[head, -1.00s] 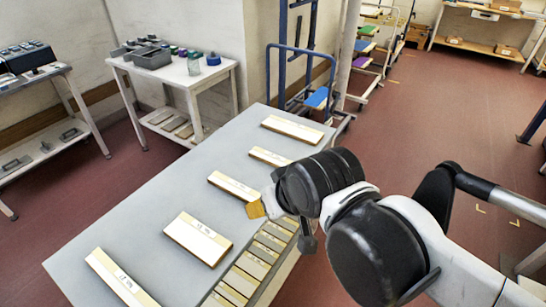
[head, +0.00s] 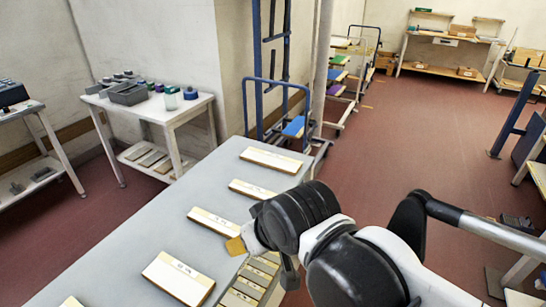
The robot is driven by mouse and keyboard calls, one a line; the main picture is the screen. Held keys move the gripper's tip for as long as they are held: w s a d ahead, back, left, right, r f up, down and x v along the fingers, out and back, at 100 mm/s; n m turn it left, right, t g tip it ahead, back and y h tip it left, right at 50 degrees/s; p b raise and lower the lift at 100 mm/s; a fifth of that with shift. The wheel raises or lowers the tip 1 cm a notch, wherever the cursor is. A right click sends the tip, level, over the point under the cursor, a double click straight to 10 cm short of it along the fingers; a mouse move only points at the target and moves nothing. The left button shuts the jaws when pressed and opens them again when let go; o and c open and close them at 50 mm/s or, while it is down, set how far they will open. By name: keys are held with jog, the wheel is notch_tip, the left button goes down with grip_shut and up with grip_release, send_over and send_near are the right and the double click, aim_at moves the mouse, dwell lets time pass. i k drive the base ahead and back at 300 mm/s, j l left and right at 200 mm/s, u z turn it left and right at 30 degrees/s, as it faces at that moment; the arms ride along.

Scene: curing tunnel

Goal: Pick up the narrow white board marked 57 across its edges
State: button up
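Several white boards with tan edges lie flat in a row on a grey table (head: 120,235). From far to near they are a long board (head: 273,159), a board partly behind my arm (head: 252,188), a narrow board (head: 213,221), a wider board (head: 178,277) and a board cut off at the bottom edge (head: 72,301). Their dark marks are too small to read, so I cannot tell which is 57. My gripper (head: 236,246) shows a tan fingertip near the right end of the narrow board. I cannot see contact or finger opening.
A lower rack of pale slats (head: 243,292) runs along the table's right side, partly behind my arm. A white bench with bins (head: 150,105) stands at the left. A blue-framed trolley (head: 293,128) stands beyond the table. Red floor (head: 420,140) is open at the right.

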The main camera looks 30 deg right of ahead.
aim_at(258, 193)
jog(key=i+l+z, duration=0.2)
jog(key=z, duration=0.15)
jog(key=i+l+z, duration=0.2)
jog(key=z, duration=0.2)
